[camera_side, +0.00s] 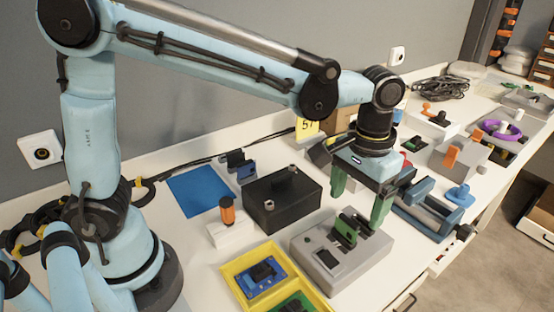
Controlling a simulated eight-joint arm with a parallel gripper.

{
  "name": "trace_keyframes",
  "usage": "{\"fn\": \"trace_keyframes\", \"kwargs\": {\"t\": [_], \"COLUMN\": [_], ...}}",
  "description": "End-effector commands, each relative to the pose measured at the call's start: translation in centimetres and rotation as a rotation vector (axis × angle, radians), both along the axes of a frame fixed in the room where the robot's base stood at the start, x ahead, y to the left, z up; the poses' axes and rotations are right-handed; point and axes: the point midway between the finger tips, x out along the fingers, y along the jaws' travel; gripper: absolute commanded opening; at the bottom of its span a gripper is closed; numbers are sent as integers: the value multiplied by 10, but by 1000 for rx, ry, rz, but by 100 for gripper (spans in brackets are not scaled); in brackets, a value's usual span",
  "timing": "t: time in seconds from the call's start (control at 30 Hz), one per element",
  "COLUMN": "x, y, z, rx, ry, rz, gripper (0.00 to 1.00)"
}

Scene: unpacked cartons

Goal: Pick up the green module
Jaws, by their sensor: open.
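A green module (346,232) with dark parts stands upright in the top of a grey block (322,258), near the lower middle of the side view. My gripper (357,208) points down above this block, its green fingers spread apart. One finger is to the left of and behind the module, the other to its right. The fingers look apart from the module; the exact height gap is hard to tell. Another green board (294,304) is partly cut off at the bottom edge, in a yellow tray (236,269).
A blue board (262,273) lies in the yellow tray. A black box (282,199) and a white block with an orange knob (228,213) stand to the left. A blue-grey vise (432,212) is close on the right. A blue mat (199,191) lies flat at the back left.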

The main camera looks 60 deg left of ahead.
Motion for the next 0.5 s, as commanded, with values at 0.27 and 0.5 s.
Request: {"fn": "trace_keyframes", "kwargs": {"t": [0.27, 0.5], "x": [-3, -5], "y": [4, 6], "z": [-19, -47], "rx": [0, 0], "ry": [0, -1], "rz": [0, 0], "gripper": [85, 85]}}
